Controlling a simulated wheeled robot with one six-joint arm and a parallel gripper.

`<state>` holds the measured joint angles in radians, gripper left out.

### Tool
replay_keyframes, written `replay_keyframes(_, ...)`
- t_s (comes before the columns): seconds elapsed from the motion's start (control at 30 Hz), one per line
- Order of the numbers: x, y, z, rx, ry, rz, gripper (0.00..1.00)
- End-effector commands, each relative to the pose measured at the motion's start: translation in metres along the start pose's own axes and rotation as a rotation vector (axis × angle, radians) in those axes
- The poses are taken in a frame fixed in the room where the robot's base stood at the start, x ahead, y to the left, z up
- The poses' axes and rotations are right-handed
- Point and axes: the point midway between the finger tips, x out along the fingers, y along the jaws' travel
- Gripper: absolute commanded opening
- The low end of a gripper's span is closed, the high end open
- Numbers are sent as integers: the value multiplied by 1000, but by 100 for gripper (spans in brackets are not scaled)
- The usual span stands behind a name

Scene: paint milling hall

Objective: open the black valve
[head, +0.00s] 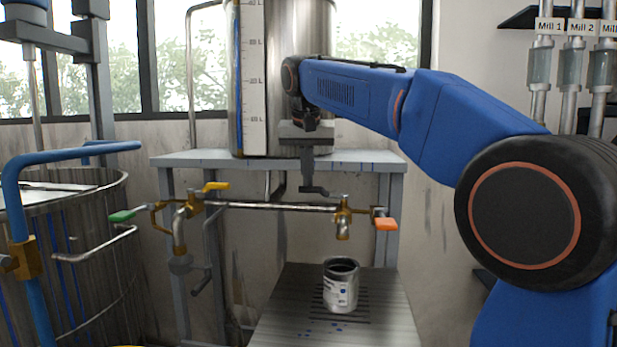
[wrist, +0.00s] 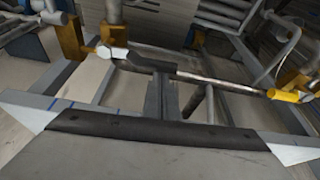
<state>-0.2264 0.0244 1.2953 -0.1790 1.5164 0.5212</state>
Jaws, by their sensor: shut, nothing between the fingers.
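The black valve's lever (head: 318,191) shows at the right end of the horizontal pipe, by a brass tap body (head: 343,206). It points left, roughly along the pipe. In the wrist view the black lever (wrist: 142,65) runs from a light metal hub toward my fingers. My gripper (head: 307,185) reaches down from above with its fingertips at the lever's free end; it is shut with nothing held. The fingers also show in the wrist view (wrist: 161,78). Whether they touch the lever or sit just beside it, I cannot tell.
An orange handle (head: 386,224) sits right of the brass tap. Yellow (head: 216,187) and green (head: 121,216) handles are at the left. An open metal can (head: 341,292) stands below the tap. A grey stand (head: 375,160) bears a large tank (head: 312,60) behind.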

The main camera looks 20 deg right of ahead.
Motion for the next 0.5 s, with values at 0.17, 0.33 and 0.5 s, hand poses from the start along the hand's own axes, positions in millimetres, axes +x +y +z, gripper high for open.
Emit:
replay_keyframes(0.17, -2, 0, 6, -51, 0, -20, 0)
replay_keyframes(0.33, -6, 0, 15, -150, -1, -56, 0)
replay_keyframes(0.5, -11, 1, 29, -297, 0, -111, 0)
